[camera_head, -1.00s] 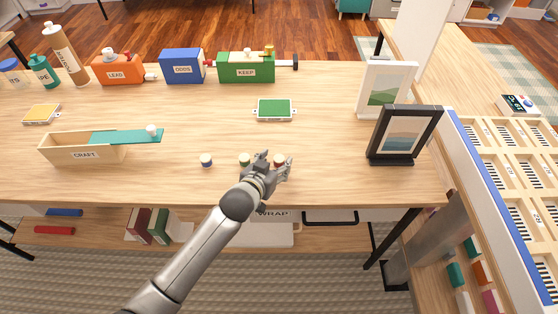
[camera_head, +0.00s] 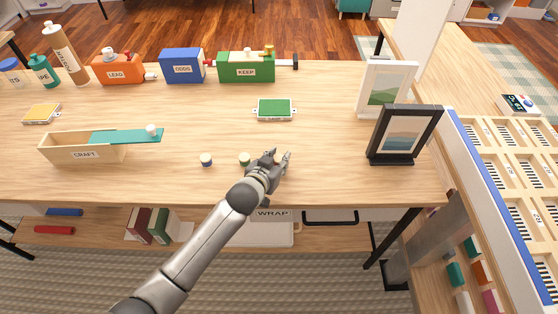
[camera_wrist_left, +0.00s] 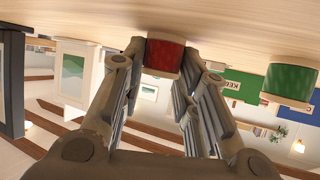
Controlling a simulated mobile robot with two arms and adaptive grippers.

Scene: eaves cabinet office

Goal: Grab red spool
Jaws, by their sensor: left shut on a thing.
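The red spool (camera_wrist_left: 165,55) shows between the fingertips in the left wrist view, which is upside down, with its pale rim against the wooden tabletop. My left gripper (camera_head: 275,158) is shut on it near the front of the table. Its fingers also show on both sides of the spool in the wrist view (camera_wrist_left: 163,60). In the head view the gripper hides the red spool. My right gripper is not in view.
A green spool (camera_head: 245,159) stands close left of the gripper, also in the wrist view (camera_wrist_left: 290,84). A blue spool (camera_head: 206,160) is further left. The craft box (camera_head: 82,153) is at left, a black picture frame (camera_head: 405,135) at right.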

